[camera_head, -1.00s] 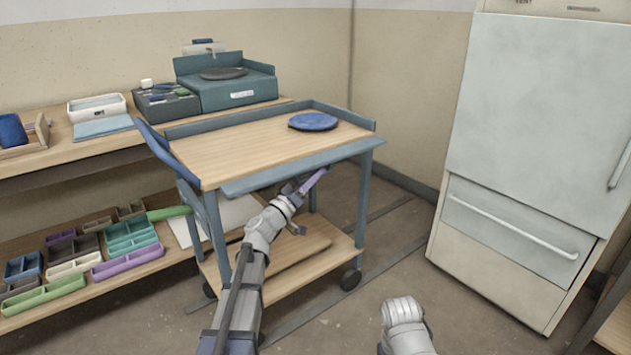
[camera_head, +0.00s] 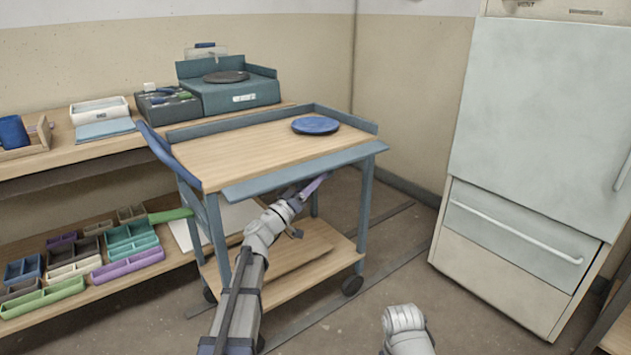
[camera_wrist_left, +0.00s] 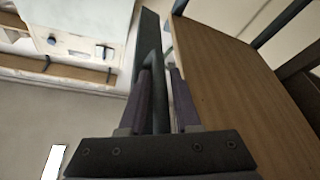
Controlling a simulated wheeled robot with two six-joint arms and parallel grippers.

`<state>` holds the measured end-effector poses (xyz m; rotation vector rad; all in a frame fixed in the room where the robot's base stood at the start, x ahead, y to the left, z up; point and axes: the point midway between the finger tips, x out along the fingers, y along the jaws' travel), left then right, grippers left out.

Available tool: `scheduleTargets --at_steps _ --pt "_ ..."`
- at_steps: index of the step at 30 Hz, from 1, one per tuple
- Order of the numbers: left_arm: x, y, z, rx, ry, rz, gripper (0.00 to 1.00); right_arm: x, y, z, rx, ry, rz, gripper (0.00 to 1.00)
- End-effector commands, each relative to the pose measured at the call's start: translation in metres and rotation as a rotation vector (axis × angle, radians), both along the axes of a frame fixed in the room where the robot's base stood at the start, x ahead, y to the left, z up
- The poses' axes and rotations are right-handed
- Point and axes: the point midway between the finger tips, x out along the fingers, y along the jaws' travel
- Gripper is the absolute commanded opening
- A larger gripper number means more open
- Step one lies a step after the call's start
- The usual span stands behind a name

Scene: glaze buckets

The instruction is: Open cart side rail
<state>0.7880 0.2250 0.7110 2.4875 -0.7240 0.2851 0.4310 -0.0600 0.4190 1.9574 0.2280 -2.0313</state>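The cart (camera_head: 250,150) has a light wood top and a blue-grey frame. Its front side rail (camera_head: 300,172) is a long blue-grey panel, sloping outward along the near edge of the top. My left gripper (camera_head: 314,184) reaches up from below, under the rail's middle. In the left wrist view, the purple fingers (camera_wrist_left: 158,95) sit close on both sides of a dark bent handle bar (camera_wrist_left: 155,62) beside the rail panel (camera_wrist_left: 148,30), and appear shut on it. The exact contact is partly hidden. My right gripper is out of view; only part of the right arm shows.
A round blue disc (camera_head: 316,125) lies on the cart top. Another blue panel (camera_head: 156,146) leans outward at the cart's left end. Shelves with trays (camera_head: 130,235) stand to the left. A pale cabinet (camera_head: 535,130) stands at right, with open floor between.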

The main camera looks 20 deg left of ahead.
Motion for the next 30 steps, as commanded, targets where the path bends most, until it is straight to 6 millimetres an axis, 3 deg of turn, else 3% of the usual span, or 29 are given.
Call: scheduleTargets --at_steps 11,24,30 --pt "-0.006 0.001 -0.003 0.001 -0.001 -0.002 0.32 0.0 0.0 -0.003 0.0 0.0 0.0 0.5" --pt "-0.059 0.029 -0.025 0.001 0.0 0.0 0.32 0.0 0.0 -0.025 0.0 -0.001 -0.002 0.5" --pt "-0.066 0.034 -0.027 0.001 0.0 0.0 0.32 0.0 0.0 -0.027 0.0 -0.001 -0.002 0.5"
